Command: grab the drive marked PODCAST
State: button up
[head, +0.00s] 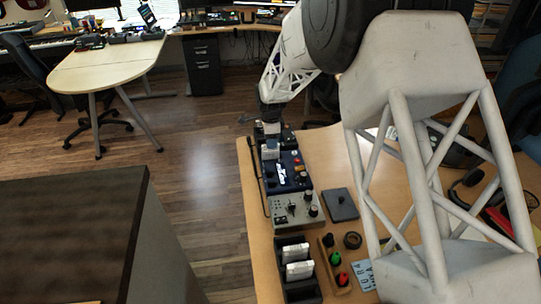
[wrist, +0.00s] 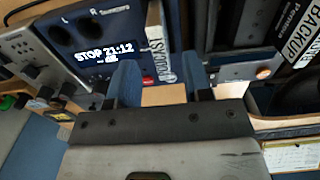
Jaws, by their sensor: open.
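My gripper (wrist: 160,72) is open, with its two blue-grey fingers apart at the middle of the wrist view. A narrow pale drive (wrist: 157,45) with a dark sideways label stands in line with the gap between the fingers. Its label is partly cut off and too unclear to read for sure as PODCAST. I cannot tell how deep the fingers reach around it. Another drive, marked BACKUP (wrist: 300,38), is at the right of the wrist view. In the head view the gripper end is small, at the far end of the row of devices.
A blue recorder with a lit display (wrist: 100,45) is close left of the fingers; it also shows in the head view (head: 284,172). A grey mixer (head: 297,209) and a black rack with white pieces (head: 303,290) stand nearer. A dark flat box (head: 341,204) lies to the right.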

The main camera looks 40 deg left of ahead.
aim_at(270, 151)
jog(key=shift+f, duration=0.35)
jog(key=shift+f, duration=0.1)
jog(key=shift+f, duration=2.55)
jog(key=shift+c, duration=0.3)
grip_shut()
